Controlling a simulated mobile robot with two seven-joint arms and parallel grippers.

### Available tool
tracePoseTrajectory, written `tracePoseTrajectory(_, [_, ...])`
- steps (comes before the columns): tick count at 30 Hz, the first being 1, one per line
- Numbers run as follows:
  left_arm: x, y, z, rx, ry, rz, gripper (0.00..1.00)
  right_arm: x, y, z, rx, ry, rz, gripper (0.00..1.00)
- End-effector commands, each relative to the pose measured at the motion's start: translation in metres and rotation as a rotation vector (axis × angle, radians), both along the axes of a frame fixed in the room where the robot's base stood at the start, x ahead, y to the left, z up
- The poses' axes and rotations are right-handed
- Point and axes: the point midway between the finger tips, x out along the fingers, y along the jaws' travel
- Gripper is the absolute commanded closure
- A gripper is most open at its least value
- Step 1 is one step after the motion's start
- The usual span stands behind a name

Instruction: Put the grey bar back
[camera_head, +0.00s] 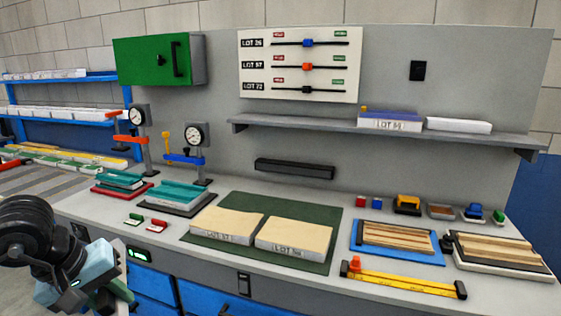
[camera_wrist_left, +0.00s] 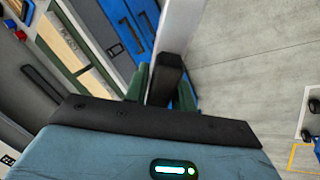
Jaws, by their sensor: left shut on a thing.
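My left gripper (camera_head: 113,300) is at the lower left of the head view, in front of the bench's front edge. In the left wrist view its green fingers (camera_wrist_left: 163,92) are shut on the dark end piece of the grey bar (camera_wrist_left: 178,28). The bar's pale length runs away from the fingers, across the blue drawer fronts. In the head view the held bar is mostly hidden or cut off by the frame's bottom edge. My right gripper is in neither view.
A dark rail (camera_head: 293,168) is on the back panel, and a grey shelf (camera_head: 380,133) above holds boxes. A green mat (camera_head: 290,207) bears two pale panels. A yellow level (camera_head: 400,283) lies near the front edge. Two gauge stands (camera_head: 195,135) are at left.

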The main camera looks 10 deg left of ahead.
Motion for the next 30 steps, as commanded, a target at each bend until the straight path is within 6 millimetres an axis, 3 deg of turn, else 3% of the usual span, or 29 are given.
tracePoseTrajectory(8, [0.01,-0.039,-0.04,-0.008,-0.009,-0.226,1.0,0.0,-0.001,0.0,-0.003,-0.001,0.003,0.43])
tracePoseTrajectory(18, [0.017,-0.113,-0.087,-0.006,-0.009,-0.587,1.0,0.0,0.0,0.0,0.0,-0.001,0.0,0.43])
tracePoseTrajectory(24, [0.017,-0.145,-0.1,-0.002,-0.009,-0.734,1.0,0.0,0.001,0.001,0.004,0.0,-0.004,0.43])
tracePoseTrajectory(30, [0.016,-0.157,-0.104,0.001,-0.007,-0.79,1.0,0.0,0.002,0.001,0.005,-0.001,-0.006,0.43])
